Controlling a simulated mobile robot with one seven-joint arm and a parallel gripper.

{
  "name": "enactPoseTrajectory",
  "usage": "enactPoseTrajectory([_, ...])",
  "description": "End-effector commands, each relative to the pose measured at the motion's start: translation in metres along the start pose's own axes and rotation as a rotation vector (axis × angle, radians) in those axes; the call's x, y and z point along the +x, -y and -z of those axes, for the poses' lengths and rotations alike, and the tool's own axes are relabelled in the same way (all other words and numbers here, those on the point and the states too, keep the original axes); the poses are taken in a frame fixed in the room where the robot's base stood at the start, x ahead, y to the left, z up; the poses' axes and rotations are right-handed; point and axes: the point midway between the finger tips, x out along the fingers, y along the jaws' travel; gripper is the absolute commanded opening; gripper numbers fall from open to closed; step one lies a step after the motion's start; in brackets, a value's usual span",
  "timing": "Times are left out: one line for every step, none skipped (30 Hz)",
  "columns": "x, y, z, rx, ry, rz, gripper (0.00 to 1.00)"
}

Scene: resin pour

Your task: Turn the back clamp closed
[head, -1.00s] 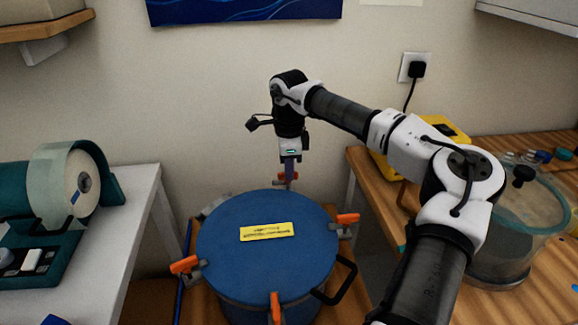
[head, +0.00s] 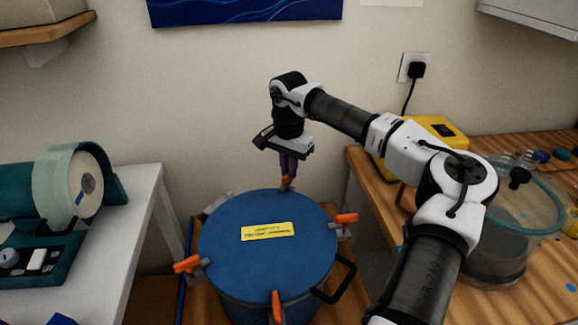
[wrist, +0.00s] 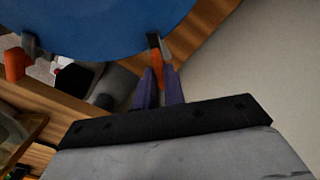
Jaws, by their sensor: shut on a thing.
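The blue round pot (head: 222,245) stands with its lid on and a yellow label (head: 267,231) on top. The back clamp (head: 286,181) has an orange handle at the far edge of the lid, partly hidden by my fingers. My gripper (head: 287,172) points down behind the lid and is shut on that orange handle. In the wrist view the back clamp's orange handle (wrist: 155,58) sits between the two purple fingers of my gripper (wrist: 158,78), beside the blue lid (wrist: 100,22).
Other orange-handled clamps sit at the left (head: 187,264), front (head: 276,305) and right (head: 346,218) of the pot. A black handle (head: 340,283) sticks out at front right. The wall is close behind my gripper. A glass vessel (head: 500,262) stands right.

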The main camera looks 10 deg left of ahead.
Motion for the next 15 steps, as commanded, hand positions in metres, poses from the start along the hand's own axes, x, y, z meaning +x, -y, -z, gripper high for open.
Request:
enactPoseTrajectory([-0.0013,0.0004,0.0002,-0.038,-0.001,0.002,0.00])
enactPoseTrajectory([-0.0013,0.0004,0.0002,-0.061,-0.001,0.002,0.00])
enactPoseTrajectory([-0.0012,0.0005,0.0002,-0.091,-0.001,0.002,0.00])
enactPoseTrajectory([-0.0012,0.0006,0.0002,-0.111,-0.001,0.002,0.00])
enactPoseTrajectory([-0.0012,0.0007,0.0002,-0.132,-0.001,0.002,0.00])
enactPoseTrajectory([-0.0012,0.0007,0.0002,-0.157,-0.001,0.002,0.00])
enactPoseTrajectory([-0.0012,0.0008,0.0002,-0.174,-0.001,0.002,0.00])
enactPoseTrajectory([-0.0012,0.0008,0.0002,-0.191,-0.001,0.002,0.00])
enactPoseTrajectory([-0.0012,0.0009,0.0002,-0.211,-0.001,0.002,0.00])
enactPoseTrajectory([-0.0012,0.0009,0.0002,-0.225,-0.001,0.002,0.00])
enactPoseTrajectory([-0.0012,0.0009,0.0002,-0.238,-0.001,0.002,0.00])
enactPoseTrajectory([-0.0012,0.0010,0.0002,-0.254,-0.001,0.002,0.00])
enactPoseTrajectory([-0.0012,0.0010,0.0002,-0.263,-0.001,0.002,0.00])
enactPoseTrajectory([-0.0012,0.0010,0.0002,-0.273,-0.001,0.002,0.00])
enactPoseTrajectory([-0.0012,0.0011,0.0002,-0.284,-0.001,0.002,0.00])
